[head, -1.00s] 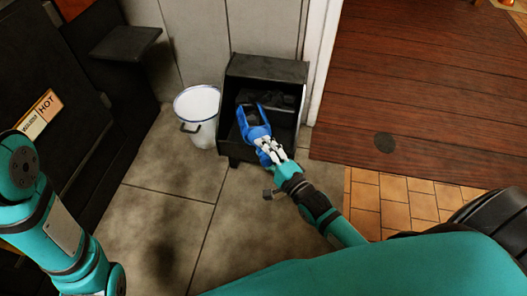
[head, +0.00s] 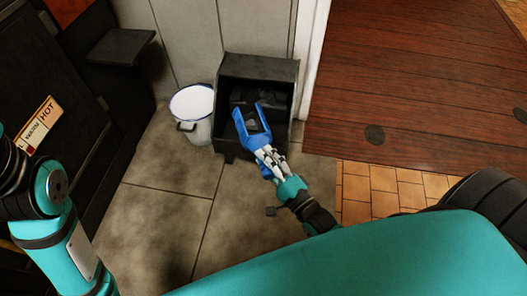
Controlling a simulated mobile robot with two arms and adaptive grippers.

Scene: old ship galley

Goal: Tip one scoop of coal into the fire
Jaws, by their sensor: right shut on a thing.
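A blue scoop (head: 257,140) is in my right gripper (head: 268,156), whose white fingers are shut on its handle end. The scoop reaches over the front of a black coal box (head: 265,68), its open end toward the back. Dark coal lumps (head: 274,98) lie inside the box. Dark matter shows between the scoop's blue sides, but I cannot tell whether it is coal in the scoop or the box behind. My left arm shows at the left edge; its gripper is out of view. No fire is visible.
A white bucket with a blue rim (head: 193,103) stands left of the coal box. A black stove (head: 60,85) with a HOT label (head: 40,124) and a side shelf (head: 120,46) is at the left. The tiled floor (head: 165,190) between is clear.

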